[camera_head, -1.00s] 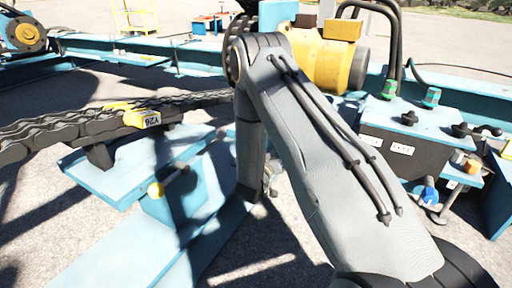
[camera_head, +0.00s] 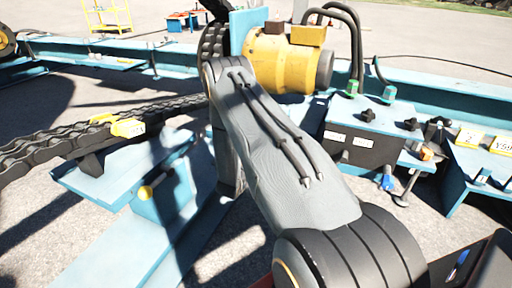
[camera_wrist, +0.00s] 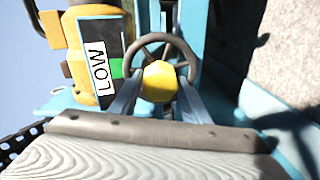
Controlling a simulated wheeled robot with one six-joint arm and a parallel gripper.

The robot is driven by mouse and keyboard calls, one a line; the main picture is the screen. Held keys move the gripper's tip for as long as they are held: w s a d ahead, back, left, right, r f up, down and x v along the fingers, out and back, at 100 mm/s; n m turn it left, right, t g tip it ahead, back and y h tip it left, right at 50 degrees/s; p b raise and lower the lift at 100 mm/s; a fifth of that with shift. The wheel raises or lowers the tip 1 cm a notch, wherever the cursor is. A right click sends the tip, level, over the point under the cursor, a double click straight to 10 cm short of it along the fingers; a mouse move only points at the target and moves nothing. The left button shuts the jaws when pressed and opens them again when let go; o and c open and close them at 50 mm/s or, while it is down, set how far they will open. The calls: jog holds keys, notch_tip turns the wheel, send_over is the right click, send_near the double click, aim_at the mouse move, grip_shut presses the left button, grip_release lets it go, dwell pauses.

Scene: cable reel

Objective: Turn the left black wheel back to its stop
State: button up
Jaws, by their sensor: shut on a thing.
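The black wheel (camera_wrist: 187,50) shows in the wrist view, with a spoked rim and a yellow hub (camera_wrist: 159,82) at its middle. My gripper (camera_wrist: 160,80) is at the wheel, its two grey fingers on either side of the hub. It is shut on the wheel; the exact contact is hard to see. A white plate marked LOW (camera_wrist: 101,68) and a green patch (camera_wrist: 116,68) are left of the wheel. In the head view my arm crosses the middle, and the wheel and gripper cannot be made out.
A yellow motor (camera_head: 280,62) stands behind my arm. A dark box with a blue top (camera_head: 375,118) and black knobs is to its right. A heavy chain (camera_head: 60,143) runs at the left past a blue platform (camera_head: 105,182). Grey paving shows between the blue frames.

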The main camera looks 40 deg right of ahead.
jog(key=shift+s+n, duration=0.1)
jog(key=shift+n, duration=0.8)
jog(key=shift+d+p, duration=0.1)
jog(key=shift+p, duration=0.2)
jog(key=o, duration=1.5)
jog(key=shift+c, duration=0.2)
jog(key=p+v, duration=0.2)
jog(key=v, duration=0.6)
